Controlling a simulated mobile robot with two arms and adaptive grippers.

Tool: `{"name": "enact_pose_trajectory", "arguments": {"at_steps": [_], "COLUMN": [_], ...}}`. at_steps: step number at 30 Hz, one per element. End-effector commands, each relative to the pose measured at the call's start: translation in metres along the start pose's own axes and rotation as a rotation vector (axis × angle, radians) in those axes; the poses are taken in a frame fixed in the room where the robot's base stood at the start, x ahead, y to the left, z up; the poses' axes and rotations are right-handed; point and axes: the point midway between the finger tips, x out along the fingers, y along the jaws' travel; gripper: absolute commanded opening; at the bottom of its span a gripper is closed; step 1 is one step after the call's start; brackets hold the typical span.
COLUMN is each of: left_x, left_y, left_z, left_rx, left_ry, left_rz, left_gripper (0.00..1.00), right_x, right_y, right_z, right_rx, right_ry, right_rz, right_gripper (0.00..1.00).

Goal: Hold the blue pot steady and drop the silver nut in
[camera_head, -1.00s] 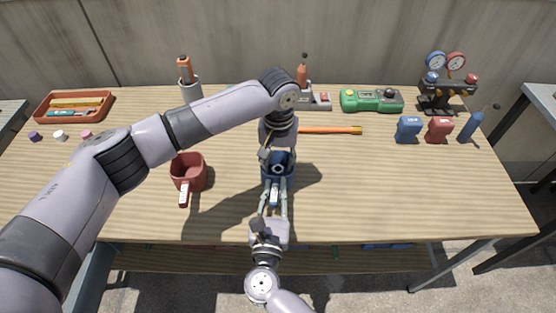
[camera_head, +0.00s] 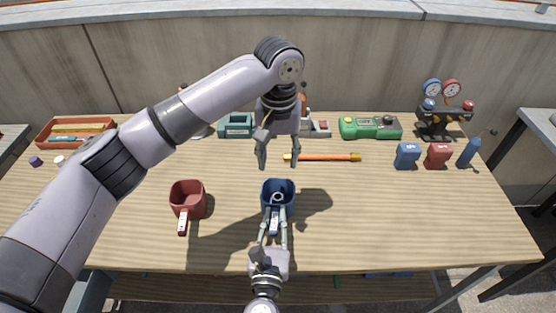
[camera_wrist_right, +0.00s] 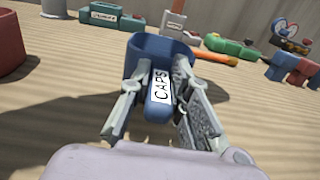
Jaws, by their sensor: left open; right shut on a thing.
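The blue pot (camera_head: 266,197) stands upright on the table in the head view. The silver nut (camera_head: 278,197) lies inside it. My right gripper (camera_head: 274,222) is shut on the pot's handle at the near side; the right wrist view shows its fingers (camera_wrist_right: 160,95) on both sides of the handle, with the label "CAPS", of the blue pot (camera_wrist_right: 150,47). My left gripper (camera_head: 278,165) is open and empty, raised above and behind the pot. The nut is hidden in the right wrist view.
A red pot (camera_head: 187,193) stands left of the blue pot. An orange stick (camera_head: 325,157), a green device (camera_head: 370,127), blue (camera_head: 407,156) and red (camera_head: 438,156) blocks and a gauge set (camera_head: 443,110) lie further back. The table right of the blue pot is clear.

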Motion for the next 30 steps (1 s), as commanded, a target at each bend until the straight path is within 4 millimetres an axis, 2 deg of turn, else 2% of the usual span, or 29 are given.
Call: {"name": "enact_pose_trajectory", "arguments": {"at_steps": [7,8,9,18,24,30], "left_x": [0.0001,0.0001,0.0001,0.0003,0.0003,0.0003], "left_y": [0.0001,0.0001,0.0,0.0,-0.0001,-0.0001], "left_z": [-0.0001,-0.0001,-0.0001,-0.0001,-0.0001,-0.0002], "left_rx": [0.0,0.0,0.0,0.0,0.0,0.0], "left_ry": [0.0,0.0,0.0,0.0,0.0,0.0], "left_rz": [0.0,0.0,0.0,0.0,0.0,0.0], "left_gripper": [0.46,0.46,0.46,0.46,0.46,0.46], "right_x": [0.0001,0.0001,0.0001,0.0001,0.0001,0.0], "right_y": [0.0001,0.0001,0.0001,0.0001,0.0001,0.0001], "right_z": [0.0005,0.0005,0.0005,0.0003,0.0002,0.0001], "right_rx": [0.0,0.001,0.001,0.0,0.0,0.0], "right_ry": [-0.001,-0.001,-0.001,0.0,0.0,0.0], "right_rz": [0.0,0.0,0.0,0.0,0.0,0.0], "right_gripper": [0.0,0.19,0.22,0.41,0.41,0.54]}}
